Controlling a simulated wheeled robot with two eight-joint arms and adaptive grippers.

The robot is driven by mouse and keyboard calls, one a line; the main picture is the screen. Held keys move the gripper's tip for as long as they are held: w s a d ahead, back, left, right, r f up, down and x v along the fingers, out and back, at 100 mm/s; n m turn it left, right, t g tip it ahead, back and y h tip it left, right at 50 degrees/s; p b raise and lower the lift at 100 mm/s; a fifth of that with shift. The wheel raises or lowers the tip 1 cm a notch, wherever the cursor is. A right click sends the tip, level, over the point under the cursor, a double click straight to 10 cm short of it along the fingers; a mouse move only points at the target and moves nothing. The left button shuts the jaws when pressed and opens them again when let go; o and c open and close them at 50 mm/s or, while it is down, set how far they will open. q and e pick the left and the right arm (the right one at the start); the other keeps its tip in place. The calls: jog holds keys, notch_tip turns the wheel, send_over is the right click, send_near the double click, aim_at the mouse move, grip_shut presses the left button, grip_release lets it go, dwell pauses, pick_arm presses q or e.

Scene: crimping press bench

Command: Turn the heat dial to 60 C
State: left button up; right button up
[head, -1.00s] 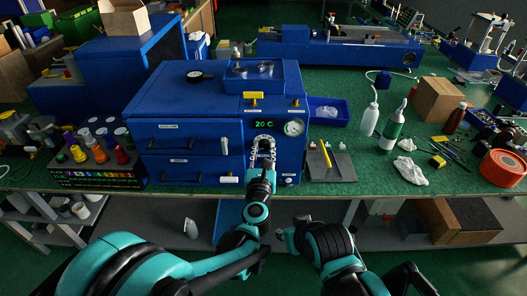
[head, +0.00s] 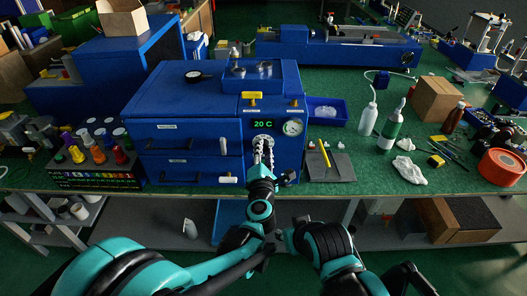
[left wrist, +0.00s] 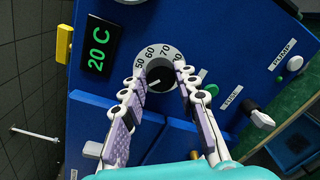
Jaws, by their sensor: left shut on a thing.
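The heat dial (left wrist: 159,86) is a black round knob on the blue heater box. Its white ring (left wrist: 158,53) shows 50, 60 and 70, with other figures partly hidden by my fingers. A short white mark on the knob points toward the left-hand finger; its number is hidden. The green display (head: 262,125) reads 20 C, also in the left wrist view (left wrist: 99,48). My left gripper (left wrist: 162,80) is shut on the dial, one finger on each side; in the head view the gripper (head: 263,155) reaches the box front. My right gripper's fingers are not clear beside the right arm.
A pressure gauge (head: 293,128) sits right of the dial.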

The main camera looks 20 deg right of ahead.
aim_at(264, 120)
pick_arm(q)
jog(key=m, duration=0.4)
jog(key=shift+d+f, duration=0.1)
jog(key=m, duration=0.4)
jog(key=shift+f+m+b, duration=0.1)
jog(key=shift+m+b, duration=0.2)
jog(key=shift+m, duration=0.1)
jog(key=m, duration=0.4)
jog(key=shift+f+y, duration=0.1)
jog(key=shift+y, duration=0.3)
jog(key=shift+m+t+b, duration=0.4)
jog(key=shift+m+b, duration=0.05)
jog(key=shift+m, duration=1.75)
jog(key=o, duration=1.2)
jog(key=shift+f, duration=0.1)
jog(key=shift+c, duration=0.2)
notch_tip(264, 120, up, 10)
jog(key=shift+r, duration=0.1)
